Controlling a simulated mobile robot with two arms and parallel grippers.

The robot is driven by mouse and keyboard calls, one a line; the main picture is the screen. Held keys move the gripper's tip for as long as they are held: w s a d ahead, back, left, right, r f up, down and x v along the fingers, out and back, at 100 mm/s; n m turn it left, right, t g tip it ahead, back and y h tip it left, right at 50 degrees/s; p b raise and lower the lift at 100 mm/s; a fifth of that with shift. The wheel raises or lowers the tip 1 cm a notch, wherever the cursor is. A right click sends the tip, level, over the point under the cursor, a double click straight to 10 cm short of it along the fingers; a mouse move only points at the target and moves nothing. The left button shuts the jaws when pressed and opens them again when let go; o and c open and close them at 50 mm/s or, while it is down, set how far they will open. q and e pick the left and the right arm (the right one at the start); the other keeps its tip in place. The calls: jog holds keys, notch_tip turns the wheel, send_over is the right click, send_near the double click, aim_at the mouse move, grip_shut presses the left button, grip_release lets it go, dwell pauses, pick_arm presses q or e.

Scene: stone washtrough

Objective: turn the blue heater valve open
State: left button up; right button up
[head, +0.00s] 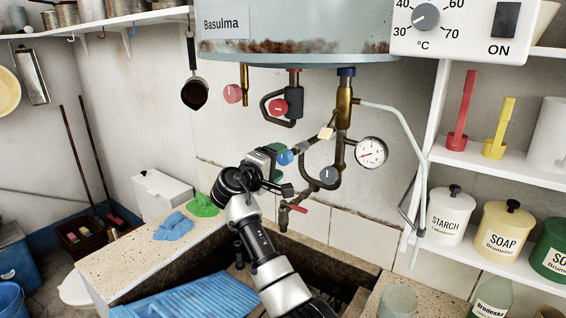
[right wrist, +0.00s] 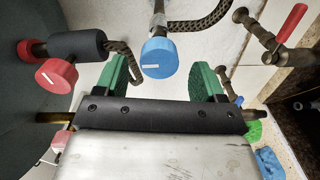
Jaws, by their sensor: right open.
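The blue heater valve (head: 285,157) is a round blue knob on the pipework under the heater tank. In the right wrist view the blue knob (right wrist: 158,57) shows a short white mark on its face. My right gripper (head: 277,168) is open, with green finger pads, just in front of the knob. In the wrist view the knob lies between the two pads in the picture, a little beyond their tips. No contact shows, and the exact gap is hard to tell. My left gripper is not in view.
Red knobs (head: 278,106) and a grey knob (head: 329,175) sit on nearby pipes, with a pressure gauge (head: 371,153) to the right. A red-handled tap (right wrist: 292,22) is close by. The stone trough (head: 120,262) with a blue washboard (head: 185,296) lies below.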

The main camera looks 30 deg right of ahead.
jog(key=b+v, duration=0.2)
jog(key=v, duration=0.6)
jog(key=shift+w+d, duration=0.1)
